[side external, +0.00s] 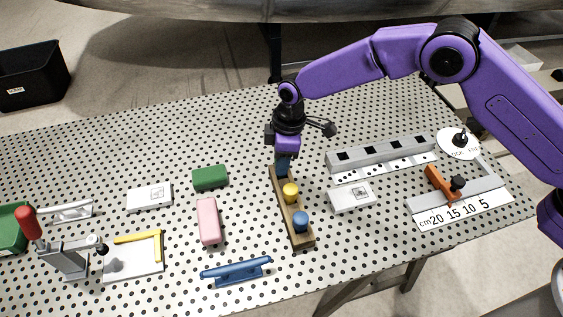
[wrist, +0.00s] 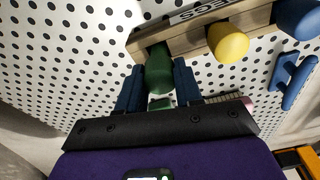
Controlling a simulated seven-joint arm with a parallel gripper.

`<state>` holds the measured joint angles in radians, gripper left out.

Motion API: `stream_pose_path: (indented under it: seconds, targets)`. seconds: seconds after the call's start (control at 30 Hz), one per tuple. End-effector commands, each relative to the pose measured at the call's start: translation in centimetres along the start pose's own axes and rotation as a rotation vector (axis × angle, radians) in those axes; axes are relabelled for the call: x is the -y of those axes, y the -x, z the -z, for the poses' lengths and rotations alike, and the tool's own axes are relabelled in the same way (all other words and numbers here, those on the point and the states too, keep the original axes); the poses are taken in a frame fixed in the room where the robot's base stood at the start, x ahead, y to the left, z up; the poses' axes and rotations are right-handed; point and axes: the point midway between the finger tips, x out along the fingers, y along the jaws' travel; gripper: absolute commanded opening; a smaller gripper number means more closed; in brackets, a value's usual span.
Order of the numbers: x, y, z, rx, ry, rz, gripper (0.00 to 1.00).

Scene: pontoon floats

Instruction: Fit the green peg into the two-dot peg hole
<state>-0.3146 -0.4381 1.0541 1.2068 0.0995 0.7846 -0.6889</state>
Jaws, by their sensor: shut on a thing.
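The green peg (wrist: 158,72) is between the blue fingers of my gripper (wrist: 158,90) in the wrist view, and the gripper is shut on it. The peg is at one end of the wooden peg rack (side external: 279,199); I cannot tell whether its foot is still seated there. In the side view my gripper (side external: 282,167) points down over the far end of the rack and hides the peg. A grey block (side external: 356,156) with several dark square holes lies to the right, with a white strip along its front. Its hole marks are too small to read.
A yellow peg (side external: 291,191) and a blue peg (side external: 301,220) stand in the rack. A white box (side external: 352,197) lies between rack and ruler (side external: 465,208). Green (side external: 210,177) and pink (side external: 208,222) blocks and a blue handle (side external: 236,270) lie left of the rack.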

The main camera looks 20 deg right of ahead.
Motion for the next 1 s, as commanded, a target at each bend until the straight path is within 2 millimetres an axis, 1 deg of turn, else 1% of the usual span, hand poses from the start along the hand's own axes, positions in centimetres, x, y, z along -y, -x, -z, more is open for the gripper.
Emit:
stream_pose_path:
  seconds: [0.03,0.1,0.27,0.37,0.53,0.8,1.0]
  targets:
    - [0.0,0.8,0.1,-0.002,0.0,-0.002,0.05]
    - [0.0,1.8,0.2,-0.002,0.0,-0.002,0.05]
    - [1.1,3.6,-0.9,0.0,0.001,0.0,0.05]
    - [1.8,5.2,-1.6,-0.002,0.001,-0.001,0.05]
    - [3.4,8.3,-3.2,-0.003,0.001,-0.002,0.05]
    - [6.5,10.7,-6.7,-0.001,0.0,-0.001,0.05]
    - [8.1,12.0,-8.5,-0.001,0.0,0.0,0.05]
